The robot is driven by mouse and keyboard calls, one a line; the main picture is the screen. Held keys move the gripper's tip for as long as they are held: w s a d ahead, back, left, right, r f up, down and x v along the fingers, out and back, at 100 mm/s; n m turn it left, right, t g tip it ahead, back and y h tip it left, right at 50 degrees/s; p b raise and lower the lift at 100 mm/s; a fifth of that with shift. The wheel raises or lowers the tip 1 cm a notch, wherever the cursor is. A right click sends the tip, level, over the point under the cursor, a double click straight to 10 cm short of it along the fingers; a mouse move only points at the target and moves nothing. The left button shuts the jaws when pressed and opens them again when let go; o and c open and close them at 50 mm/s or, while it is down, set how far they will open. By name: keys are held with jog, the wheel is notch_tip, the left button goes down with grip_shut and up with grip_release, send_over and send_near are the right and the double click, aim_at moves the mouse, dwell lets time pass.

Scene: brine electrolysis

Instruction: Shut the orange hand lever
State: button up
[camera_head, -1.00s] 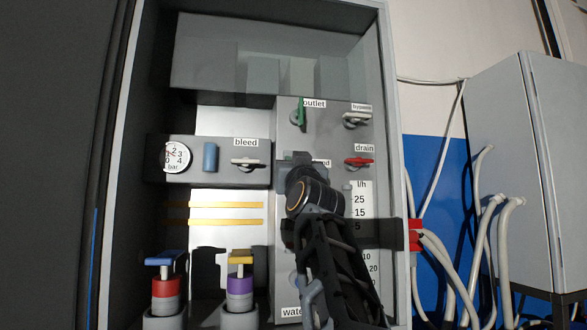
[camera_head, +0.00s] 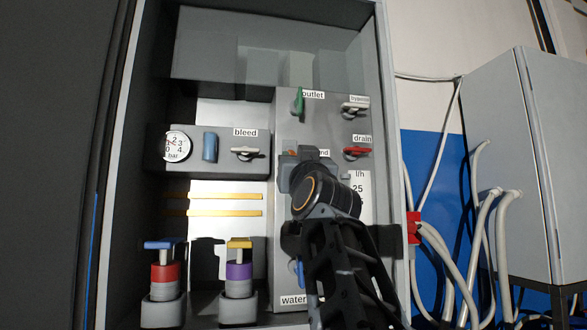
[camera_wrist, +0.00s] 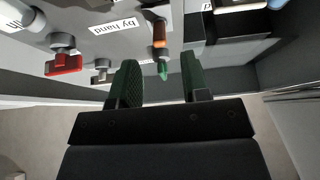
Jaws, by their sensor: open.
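The orange hand lever (camera_wrist: 160,34) shows in the wrist view beside the "by hand" label, pointing toward the gap between my fingers. In the head view only a small orange bit of it (camera_head: 292,153) shows above my gripper (camera_head: 299,164); the rest is hidden. In the wrist view my gripper (camera_wrist: 160,78) has its two green-padded fingers apart, with nothing held. The lever's end lies a little beyond the fingertips, roughly in line with the gap. I see no contact.
The green outlet lever (camera_head: 299,102) is above; its green tip (camera_wrist: 163,71) shows beyond the orange lever. The red drain lever (camera_head: 356,152) and bypass lever (camera_head: 354,110) are to the right, the bleed lever (camera_head: 245,153) to the left. Cabinet walls flank the panel.

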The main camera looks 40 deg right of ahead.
jog(key=b+v, duration=0.3)
jog(key=v, duration=0.4)
jog(key=shift+s+f, duration=0.2)
jog(key=shift+s, duration=0.05)
jog(key=shift+a, duration=0.1)
